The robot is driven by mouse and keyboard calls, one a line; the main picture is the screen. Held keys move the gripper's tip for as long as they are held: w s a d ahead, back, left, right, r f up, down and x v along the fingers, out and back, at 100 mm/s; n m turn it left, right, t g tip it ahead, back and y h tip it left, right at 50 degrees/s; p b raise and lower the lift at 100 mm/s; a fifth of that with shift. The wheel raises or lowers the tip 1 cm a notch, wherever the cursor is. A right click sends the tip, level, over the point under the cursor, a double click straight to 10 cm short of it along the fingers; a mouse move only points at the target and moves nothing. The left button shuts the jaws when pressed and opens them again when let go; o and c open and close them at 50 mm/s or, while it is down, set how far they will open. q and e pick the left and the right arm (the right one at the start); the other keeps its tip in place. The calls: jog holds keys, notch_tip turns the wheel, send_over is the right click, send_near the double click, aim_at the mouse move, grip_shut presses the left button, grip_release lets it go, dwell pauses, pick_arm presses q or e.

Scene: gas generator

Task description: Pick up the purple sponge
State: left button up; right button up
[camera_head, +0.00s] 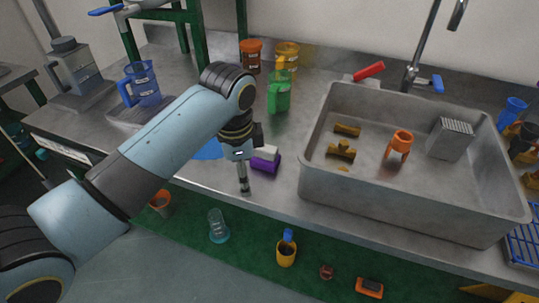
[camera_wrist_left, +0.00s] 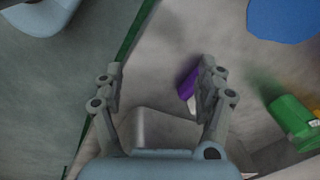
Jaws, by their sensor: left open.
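The purple sponge (camera_head: 263,166) has a white layer and lies on the grey counter, left of the sink. My left gripper (camera_head: 243,184) points down just left of the sponge and near the counter's front edge, with a visible gap between them. In the left wrist view, my left gripper (camera_wrist_left: 160,68) is open and empty. There the sponge (camera_wrist_left: 187,82) shows close to the right finger, which hides part of it. My right gripper is in neither view.
The grey sink (camera_head: 405,210) stands right of the sponge, with an orange item (camera_head: 399,142) and brushes inside. A green bottle (camera_head: 279,93) stands behind. A blue flat item (camera_head: 207,149) lies left of the gripper. A blue jug (camera_head: 143,84) stands farther left.

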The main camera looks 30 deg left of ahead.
aim_at(265, 154)
pick_arm(q)
jog(key=w+r+m, duration=0.2)
jog(key=w, duration=0.1)
jog(key=w+r+m, duration=0.2)
jog(key=w, duration=0.2)
jog(key=w+r+m+g, duration=0.1)
jog(key=w+r+m, duration=0.1)
jog(key=w, duration=0.1)
jog(key=shift+w+a+r+h, duration=0.2)
jog(key=shift+a+r+h, duration=0.05)
jog(key=shift+a+h, duration=0.1)
notch_tip(265, 154, down, 5)
jog(key=shift+f, duration=0.1)
jog(key=f, duration=0.5)
jog(key=shift+s+a+f, duration=0.1)
jog(key=shift+s+a, duration=0.1)
jog(key=shift+s, duration=0.15)
jog(key=shift+c, duration=0.4)
jog(key=c, duration=1.1)
jog(key=shift+o, duration=0.2)
notch_tip(265, 154, up, 10)
jog(key=shift+r+p, duration=0.1)
jog(key=shift+p, duration=0.35)
